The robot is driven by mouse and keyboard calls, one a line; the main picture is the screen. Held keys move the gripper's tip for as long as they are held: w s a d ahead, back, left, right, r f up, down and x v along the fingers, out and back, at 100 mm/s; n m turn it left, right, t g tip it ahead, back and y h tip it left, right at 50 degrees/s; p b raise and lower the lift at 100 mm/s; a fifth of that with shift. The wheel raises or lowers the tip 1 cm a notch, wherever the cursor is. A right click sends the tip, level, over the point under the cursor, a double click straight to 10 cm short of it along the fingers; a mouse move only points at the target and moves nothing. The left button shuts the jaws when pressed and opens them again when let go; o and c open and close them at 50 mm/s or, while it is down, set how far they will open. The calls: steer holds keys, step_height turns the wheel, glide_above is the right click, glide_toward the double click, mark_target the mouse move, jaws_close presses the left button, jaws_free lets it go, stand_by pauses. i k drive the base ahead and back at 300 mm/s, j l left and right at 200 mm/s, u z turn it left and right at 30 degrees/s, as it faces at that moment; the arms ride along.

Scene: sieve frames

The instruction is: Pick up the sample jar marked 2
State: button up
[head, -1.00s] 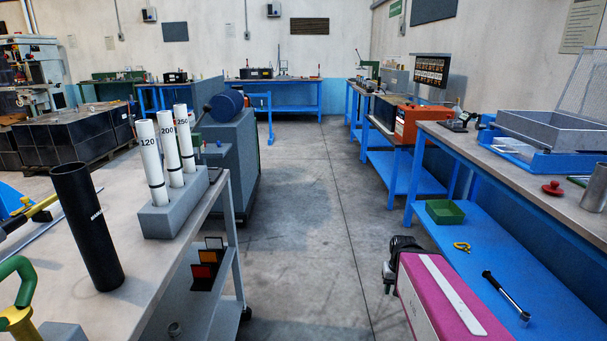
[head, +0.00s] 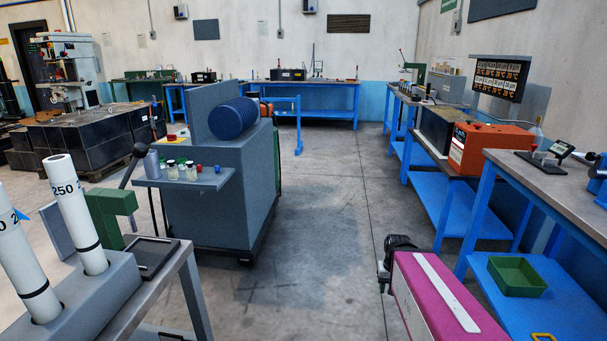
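Several small jars with pale bodies stand in a group on the side shelf (head: 150,182) of the grey machine, left of centre in the head view. A dark end piece (head: 399,262) shows beside my magenta arm part at the lower right. It may be my gripper, but its fingers cannot be made out. It is well away from the jars and touches none of them.
The grey machine (head: 225,200) with a blue drum (head: 234,118) stands left of the clear floor aisle (head: 320,230). A grey block (head: 95,290) holding white tubes is at near left. Blue benches line the right, with a green tray (head: 517,275) on a lower shelf.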

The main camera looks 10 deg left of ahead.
mark_target(181, 158)
steer(key=i+u, duration=0.25)
steer(key=i, duration=0.3)
steer(key=i+l+u, duration=0.25)
steer(key=i, duration=0.3)
steer(key=i+l+u, duration=0.25)
steer(key=i, duration=0.3)
